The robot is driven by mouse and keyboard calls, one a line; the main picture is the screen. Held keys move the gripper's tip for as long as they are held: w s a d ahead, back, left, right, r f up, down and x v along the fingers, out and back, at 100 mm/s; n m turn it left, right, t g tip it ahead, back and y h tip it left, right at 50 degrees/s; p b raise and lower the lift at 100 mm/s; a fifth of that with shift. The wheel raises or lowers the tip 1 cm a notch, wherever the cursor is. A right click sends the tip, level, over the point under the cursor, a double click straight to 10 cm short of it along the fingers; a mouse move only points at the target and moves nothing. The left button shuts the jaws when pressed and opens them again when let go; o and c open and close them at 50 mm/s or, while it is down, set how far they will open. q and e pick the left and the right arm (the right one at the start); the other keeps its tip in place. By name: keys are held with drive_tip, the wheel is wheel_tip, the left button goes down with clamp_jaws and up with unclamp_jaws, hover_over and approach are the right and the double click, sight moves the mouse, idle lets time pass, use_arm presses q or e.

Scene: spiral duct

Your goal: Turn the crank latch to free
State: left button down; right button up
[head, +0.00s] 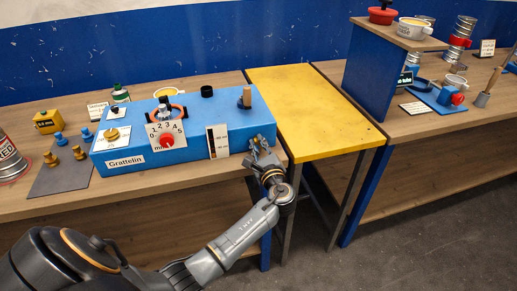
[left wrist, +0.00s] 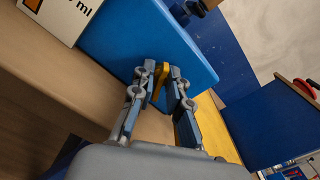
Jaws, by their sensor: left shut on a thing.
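The blue box labelled Grattelin (head: 190,157) stands on the wooden workbench. My left gripper (head: 259,147) is at the box's right end, low on the side. In the left wrist view its two fingers (left wrist: 162,85) are shut on a narrow yellow piece, which seems to be the crank latch (left wrist: 161,80), against the blue box wall (left wrist: 120,40). The fingers hide part of the piece, so its full shape and its turn angle cannot be told. My right gripper is not in view.
On the box are a red-knob dial (head: 166,141), a white gauge plate (head: 217,141) and a wooden peg (head: 245,97). A yellow table (head: 315,110) stands right of the bench.

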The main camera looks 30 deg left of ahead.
use_arm(q)
drive_tip(key=n+b, duration=0.1)
drive_tip(key=n, duration=0.1)
drive_tip(key=n+b, duration=0.1)
drive_tip(key=shift+f+n+b, duration=0.3)
drive_tip(key=shift+n+b, duration=0.05)
drive_tip(key=shift+n, duration=0.05)
drive_tip(key=n+b, duration=0.3)
drive_tip(key=shift+r+n+b, duration=0.1)
drive_tip(key=shift+n+b, duration=1.3)
drive_tip(key=shift+n, duration=0.5)
drive_tip(key=c, duration=1.5)
unclamp_jaws()
drive_tip(key=shift+s, duration=0.1)
